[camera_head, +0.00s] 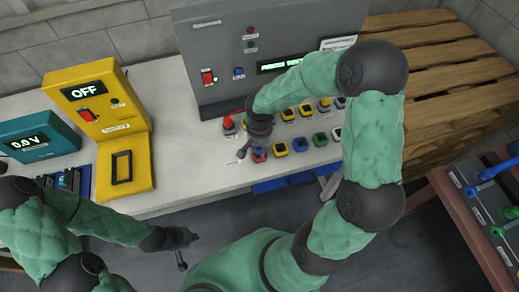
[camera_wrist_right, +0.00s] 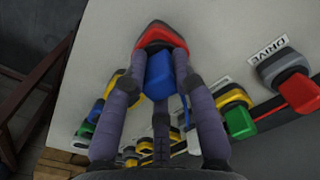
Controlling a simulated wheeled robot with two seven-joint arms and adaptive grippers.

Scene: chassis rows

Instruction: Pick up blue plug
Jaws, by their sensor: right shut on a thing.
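The blue plug (camera_wrist_right: 159,76) is between the fingers of my right gripper (camera_wrist_right: 158,85), just beside a red-rimmed socket (camera_wrist_right: 160,36) in the right wrist view. Whether the plug is still seated in that socket cannot be told. In the head view my right gripper (camera_head: 252,154) is low over the front left of the socket rows, and its fingers mostly hide the plug. My left gripper (camera_head: 187,250) is open and empty, in front of the table's edge at the lower left.
A grey panel (camera_head: 215,50) rises behind. A yellow tester (camera_head: 135,170) and a teal meter (camera_head: 35,140) stand left. Bare white tabletop (camera_head: 190,150) lies between.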

